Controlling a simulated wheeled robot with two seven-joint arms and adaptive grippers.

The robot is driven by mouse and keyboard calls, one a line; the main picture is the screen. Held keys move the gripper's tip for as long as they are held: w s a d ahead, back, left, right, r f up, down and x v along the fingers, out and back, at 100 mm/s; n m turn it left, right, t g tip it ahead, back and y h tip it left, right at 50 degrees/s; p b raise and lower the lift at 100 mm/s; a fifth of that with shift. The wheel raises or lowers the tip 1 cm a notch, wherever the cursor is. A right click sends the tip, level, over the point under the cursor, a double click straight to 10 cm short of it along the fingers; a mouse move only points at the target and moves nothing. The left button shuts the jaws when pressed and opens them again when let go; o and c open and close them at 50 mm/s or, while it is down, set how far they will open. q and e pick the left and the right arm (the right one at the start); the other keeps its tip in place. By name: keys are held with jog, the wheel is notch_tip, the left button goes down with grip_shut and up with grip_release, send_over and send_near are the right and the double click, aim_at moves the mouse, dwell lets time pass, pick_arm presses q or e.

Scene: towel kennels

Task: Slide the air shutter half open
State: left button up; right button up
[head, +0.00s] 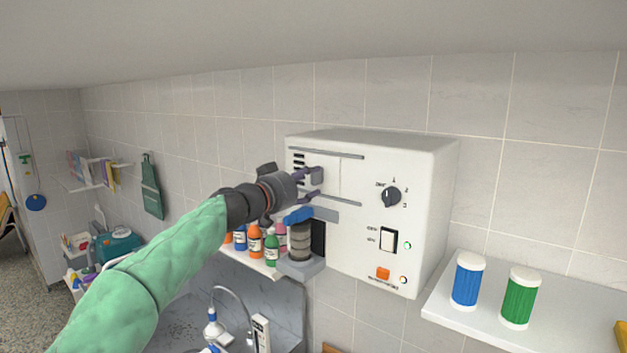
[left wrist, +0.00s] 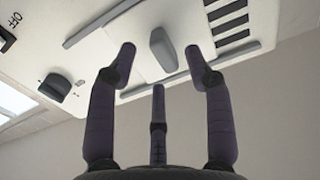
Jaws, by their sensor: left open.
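The air shutter (head: 331,179) is a pale plate between two grey rails on the front of a white wall box (head: 370,255). Its grey handle (head: 317,175) also shows in the left wrist view (left wrist: 163,48). Several dark vent slots (left wrist: 232,28) lie uncovered beside the plate; in the head view they are at its left (head: 299,159). My left gripper (head: 308,184) is open at the handle. In the wrist view its fingers (left wrist: 160,62) are spread on either side of the handle, with visible gaps. Contact cannot be told. My right gripper is not in view.
The box also carries a dial (head: 391,196), a rocker switch (head: 388,240) and an orange button (head: 383,273). A dark canister with a blue top (head: 299,240) stands below my gripper. Bottles (head: 255,241) stand to its left. A shelf at right holds blue (head: 467,281) and green (head: 519,298) containers.

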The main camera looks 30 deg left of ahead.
pick_arm(q)
jog(key=s, duration=0.8)
jog(key=shift+s+a, duration=0.35)
jog(key=shift+s, duration=0.05)
